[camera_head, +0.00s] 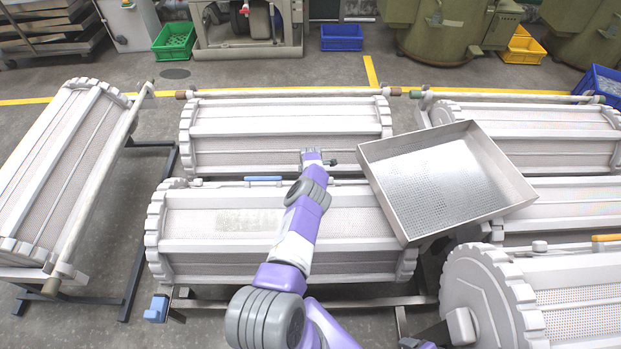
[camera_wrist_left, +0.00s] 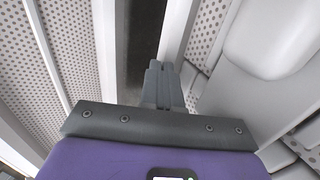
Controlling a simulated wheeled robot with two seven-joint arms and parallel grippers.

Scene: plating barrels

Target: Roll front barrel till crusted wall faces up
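The front barrel (camera_head: 345,246) is a pale, ribbed, perforated drum lying across the near middle on a dark stand. A dull yellowish-grey crusted patch (camera_head: 248,220) shows on its upper wall, left of my arm, tilted up and toward me. My left arm reaches over the barrel and hides part of it. My left gripper (camera_head: 313,155) is at the barrel's far side, by the gap before the rear barrel. In the left wrist view its fingers (camera_wrist_left: 162,84) are together with nothing seen between them. Contact with the barrel cannot be told. My right gripper is not in view.
A rear barrel (camera_head: 285,122) lies close behind. A metal perforated tray (camera_head: 512,192) overhangs the front barrel's right end. Another barrel (camera_head: 60,160) stands left, and more stand right, including a near one (camera_head: 482,292). A blue bar (camera_head: 263,179) shows behind the front barrel.

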